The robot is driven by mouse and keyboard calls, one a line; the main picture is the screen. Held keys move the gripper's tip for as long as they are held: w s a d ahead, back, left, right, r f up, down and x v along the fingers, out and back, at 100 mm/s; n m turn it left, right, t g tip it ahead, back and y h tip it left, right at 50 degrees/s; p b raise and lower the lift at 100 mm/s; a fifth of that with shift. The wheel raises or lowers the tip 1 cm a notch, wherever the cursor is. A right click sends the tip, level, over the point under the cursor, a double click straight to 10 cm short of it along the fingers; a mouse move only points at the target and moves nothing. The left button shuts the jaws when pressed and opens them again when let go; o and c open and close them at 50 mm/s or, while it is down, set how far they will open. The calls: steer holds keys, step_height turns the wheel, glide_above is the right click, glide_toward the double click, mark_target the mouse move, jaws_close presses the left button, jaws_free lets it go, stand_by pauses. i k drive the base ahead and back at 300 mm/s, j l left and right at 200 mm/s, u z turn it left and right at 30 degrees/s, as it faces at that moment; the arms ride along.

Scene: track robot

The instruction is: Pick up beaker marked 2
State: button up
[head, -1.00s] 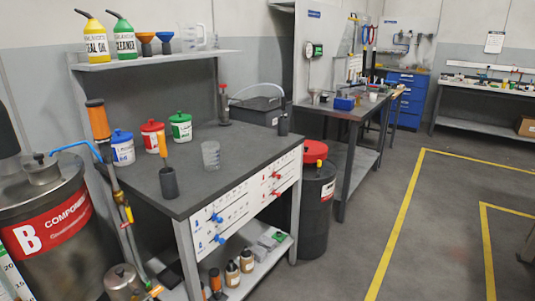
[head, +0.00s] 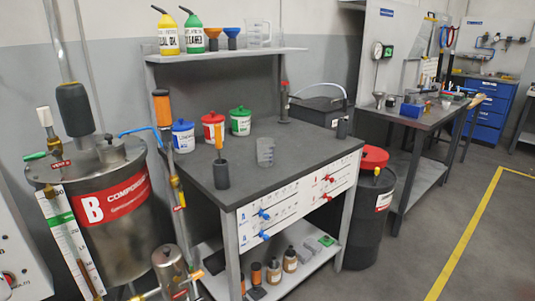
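A small clear beaker (head: 265,152) stands upright on the dark top of the workbench (head: 300,155), near its front edge. Any number on it is too small to read. A larger clear jug (head: 258,32) with a handle stands on the shelf above the bench, its markings also unreadable. My gripper is not in view.
Left of the beaker stand a dark holder with an orange-handled tool (head: 221,172) and blue, red and green lidded tubs (head: 213,127). A steel tank (head: 110,215) is at left. A black drum (head: 368,220) stands right of the bench. Floor at right is clear.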

mark_target(265, 145)
steer(key=i+l+u, duration=0.1)
steer(key=u, duration=0.3)
steer(key=l+u, duration=0.2)
steer(key=u, duration=0.2)
steer(key=i+l+u, duration=0.2)
steer(key=l, duration=0.3)
steer(key=l+u, duration=0.25)
steer(key=l, duration=1.2)
steer(key=i+l, duration=0.1)
steer(key=i, duration=0.15)
steer(key=i+l, duration=0.1)
steer(key=i, duration=0.2)
